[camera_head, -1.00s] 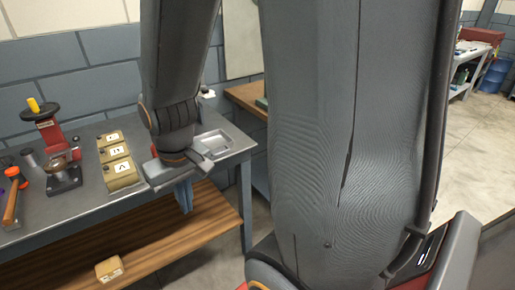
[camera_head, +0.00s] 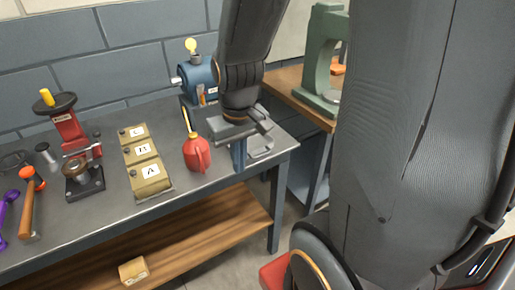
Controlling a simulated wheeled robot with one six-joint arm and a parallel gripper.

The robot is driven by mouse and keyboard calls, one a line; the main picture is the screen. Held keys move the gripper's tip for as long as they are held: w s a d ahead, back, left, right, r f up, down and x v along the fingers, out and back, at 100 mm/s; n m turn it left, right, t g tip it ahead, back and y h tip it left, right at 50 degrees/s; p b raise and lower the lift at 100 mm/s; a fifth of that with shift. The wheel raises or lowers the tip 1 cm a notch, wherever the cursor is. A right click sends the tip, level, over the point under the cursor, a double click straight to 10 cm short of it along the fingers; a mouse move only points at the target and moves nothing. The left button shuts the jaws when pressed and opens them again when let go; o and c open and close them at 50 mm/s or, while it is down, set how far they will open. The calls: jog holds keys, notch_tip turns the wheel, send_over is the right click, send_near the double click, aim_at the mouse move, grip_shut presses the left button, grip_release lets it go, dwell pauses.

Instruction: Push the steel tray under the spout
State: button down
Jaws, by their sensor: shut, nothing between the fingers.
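The steel tray (camera_head: 264,153) is a shallow grey pan at the right end of the metal bench. My gripper and wrist hide its left part. My gripper (camera_head: 239,168) points down with its blue-grey fingers shut and empty, at the tray's left front side in the picture. I cannot tell whether the fingers touch the tray. A blue drum-like unit (camera_head: 200,75) with a yellow knob stands at the bench's back, left of my wrist. I cannot make out clearly which part is the spout.
A red oil can (camera_head: 196,154) with a yellow nozzle stands just left of my gripper. Lettered tan boxes (camera_head: 151,174), a red press-like stand (camera_head: 70,127) and a hammer (camera_head: 27,210) are further left. A green press (camera_head: 321,60) stands on the wooden bench behind right.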

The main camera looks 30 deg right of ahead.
aim_at(250, 147)
jog(key=w+d+g, duration=0.1)
jog(key=w+d, duration=0.3)
jog(key=d, duration=0.9)
jog(key=w+f+p, duration=0.2)
jog(key=w+f, duration=0.2)
jog(key=f, duration=0.5)
jog(key=shift+f, duration=0.25)
jog(key=w, duration=0.5)
jog(key=w+b, duration=0.1)
jog(key=w, duration=0.3)
jog(key=shift+w+a, duration=0.2)
jog(key=shift+w, duration=0.15)
